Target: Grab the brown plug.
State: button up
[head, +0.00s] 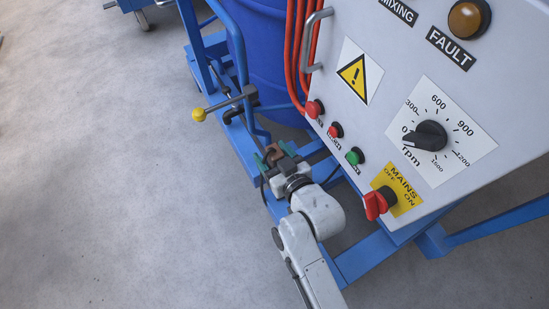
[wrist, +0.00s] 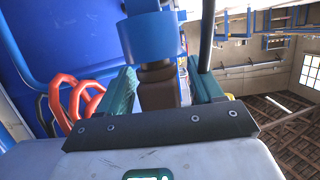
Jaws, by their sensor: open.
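The brown plug (wrist: 157,88) is a dark brown block-like piece below a blue cylindrical part (wrist: 150,38) in the wrist view. In the head view the plug (head: 274,150) shows small at the end of my arm, beside the blue frame. My gripper (wrist: 162,76) has two green fingers, standing open on either side of the plug. The plug looks very near the left finger, with a narrow gap to the right finger; whether either touches is unclear. My gripper also shows in the head view (head: 273,156). The plug's lower end is hidden behind the gripper's dark plate.
A grey control panel (head: 400,60) with buttons, a dial and a red mains switch (head: 378,203) stands close at right. Red cables (head: 291,60), a blue drum (head: 270,60) and a yellow-knobbed lever (head: 198,114) are near.

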jog(key=shift+w+a+f, duration=0.15)
jog(key=shift+w+a, duration=0.1)
jog(key=shift+w, duration=0.15)
jog(key=c, duration=1)
jog(key=shift+c, duration=0.6)
